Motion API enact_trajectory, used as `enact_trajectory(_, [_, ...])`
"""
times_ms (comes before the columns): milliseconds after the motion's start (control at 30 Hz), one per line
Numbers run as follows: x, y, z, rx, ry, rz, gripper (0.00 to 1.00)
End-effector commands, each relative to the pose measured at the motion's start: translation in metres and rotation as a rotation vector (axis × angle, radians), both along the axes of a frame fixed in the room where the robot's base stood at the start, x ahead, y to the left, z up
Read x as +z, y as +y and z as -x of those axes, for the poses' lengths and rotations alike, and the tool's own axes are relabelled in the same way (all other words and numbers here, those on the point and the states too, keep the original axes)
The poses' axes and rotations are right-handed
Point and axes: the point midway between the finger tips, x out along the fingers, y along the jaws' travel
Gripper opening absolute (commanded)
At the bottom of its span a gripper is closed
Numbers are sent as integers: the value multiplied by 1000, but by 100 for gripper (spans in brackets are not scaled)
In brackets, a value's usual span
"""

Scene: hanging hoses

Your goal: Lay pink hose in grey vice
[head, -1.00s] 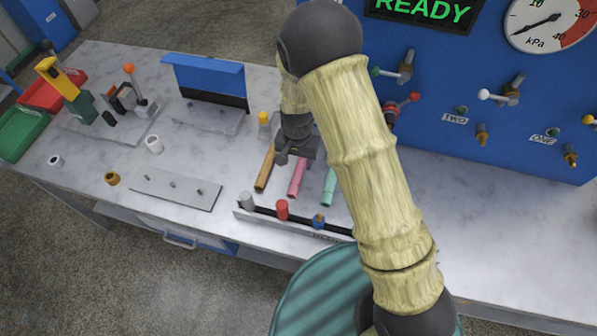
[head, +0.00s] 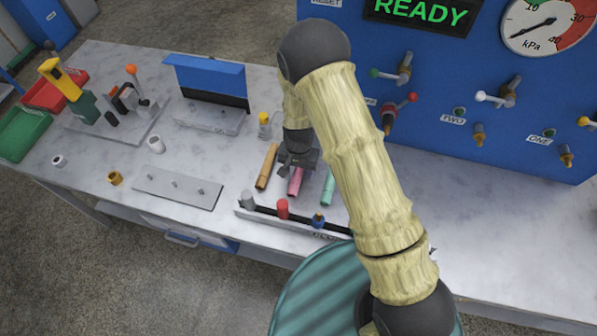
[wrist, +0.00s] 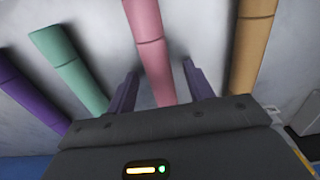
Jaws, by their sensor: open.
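The pink hose (head: 295,184) lies on the bench between an orange-brown hose (head: 267,167) and a mint-green hose (head: 328,187). My gripper (head: 297,162) is over its far part and hides that end in the head view. In the wrist view, my open gripper (wrist: 160,70) has one finger on each side of the pink hose (wrist: 150,45), with gaps between hose and fingers. A plate at the bench's left carries an orange-knobbed lever and small grey and dark blocks (head: 142,106); I cannot tell clearly which part is the grey vice.
A purple hose (wrist: 28,95) lies beyond the green one in the wrist view. A rack (head: 262,215) with coloured caps stands at the front edge. A blue-topped stand (head: 205,75) and a pegged plate (head: 165,190) lie leftward. The blue panel (head: 440,160) rises at right.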

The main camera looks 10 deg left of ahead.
Motion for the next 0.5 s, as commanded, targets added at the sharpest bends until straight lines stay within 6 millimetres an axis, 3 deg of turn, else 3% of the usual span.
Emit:
enact_trajectory(267, [0,0,0,0,0,0,52])
enact_trajectory(500, [0,0,0,0,0,0,9])
